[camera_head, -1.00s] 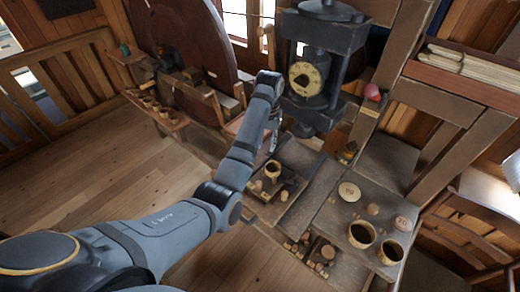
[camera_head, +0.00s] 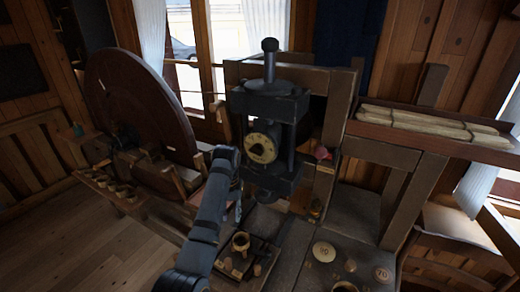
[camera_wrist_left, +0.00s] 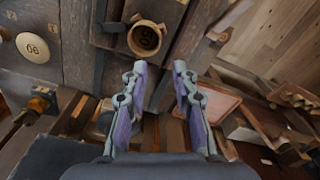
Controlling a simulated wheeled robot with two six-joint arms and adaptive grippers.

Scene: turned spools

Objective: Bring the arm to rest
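My left arm reaches in from the bottom of the head view, and its gripper (camera_head: 239,208) is beside the dark press, partly hidden by my own arm. In the left wrist view the two fingers (camera_wrist_left: 159,68) stand apart with nothing between them. A wooden cup (camera_head: 240,242) stands on a dark tray below the gripper. It also shows in the left wrist view (camera_wrist_left: 146,38), beyond the fingertips and apart from them. My right gripper is in neither view.
The dark press (camera_head: 268,110) with a round dial stands close to my left gripper. A large wooden wheel (camera_head: 140,105) is at the left. Round weights (camera_head: 323,252) lie on the bench at the right. Open floor (camera_head: 60,235) lies at the lower left.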

